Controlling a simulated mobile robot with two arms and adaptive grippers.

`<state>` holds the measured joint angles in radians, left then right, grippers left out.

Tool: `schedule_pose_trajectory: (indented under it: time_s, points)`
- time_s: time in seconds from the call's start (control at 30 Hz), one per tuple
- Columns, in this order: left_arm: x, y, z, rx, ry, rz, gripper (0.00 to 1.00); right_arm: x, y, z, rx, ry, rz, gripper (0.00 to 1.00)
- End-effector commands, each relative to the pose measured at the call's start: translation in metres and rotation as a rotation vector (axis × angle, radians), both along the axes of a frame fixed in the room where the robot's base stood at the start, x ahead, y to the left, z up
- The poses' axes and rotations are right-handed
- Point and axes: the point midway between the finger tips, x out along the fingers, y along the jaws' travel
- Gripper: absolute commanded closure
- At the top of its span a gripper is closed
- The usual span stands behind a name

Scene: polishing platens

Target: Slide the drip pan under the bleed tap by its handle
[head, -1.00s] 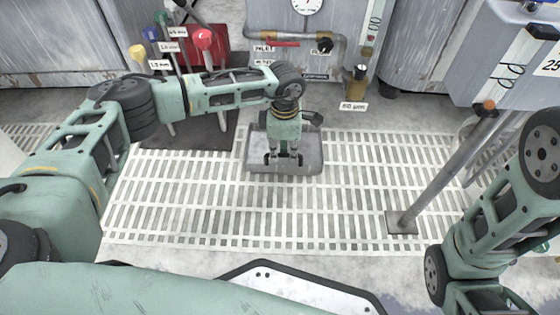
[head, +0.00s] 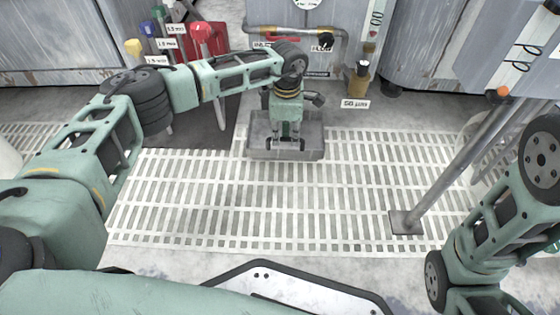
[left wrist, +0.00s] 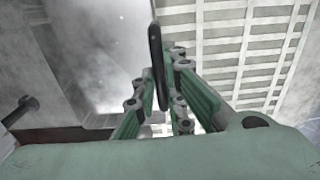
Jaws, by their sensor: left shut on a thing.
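The drip pan (head: 256,150) is a shallow grey metal tray lying on the floor grating, below the pipework at the back wall. My left gripper (head: 288,143) reaches down over its near side. It is shut on the pan's handle, a thin dark bar (left wrist: 157,65) standing between the fingers in the left wrist view. The grey pan surface (left wrist: 100,50) shows beyond it. My right gripper is out of view.
Levers with red, blue and yellow knobs (head: 133,48) stand on a dark plate at left. A slanted post (head: 455,165) rises from a floor plate at right. The grating (head: 250,210) nearer me is clear.

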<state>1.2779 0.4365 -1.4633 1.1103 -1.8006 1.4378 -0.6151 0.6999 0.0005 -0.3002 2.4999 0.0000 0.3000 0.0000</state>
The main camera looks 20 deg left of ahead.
Motion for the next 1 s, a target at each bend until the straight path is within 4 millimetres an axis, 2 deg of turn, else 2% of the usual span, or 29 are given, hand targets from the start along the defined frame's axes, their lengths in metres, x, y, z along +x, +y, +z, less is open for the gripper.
schedule_pose_trajectory:
  time_s: [0.37, 1.0]
  points:
    - [0.003, 0.000, 0.000, 0.001, -0.002, 0.000, 1.00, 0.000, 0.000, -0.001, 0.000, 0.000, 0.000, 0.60]
    - [0.039, 0.007, 0.000, 0.000, -0.001, 0.001, 1.00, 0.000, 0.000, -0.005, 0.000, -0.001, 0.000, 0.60]
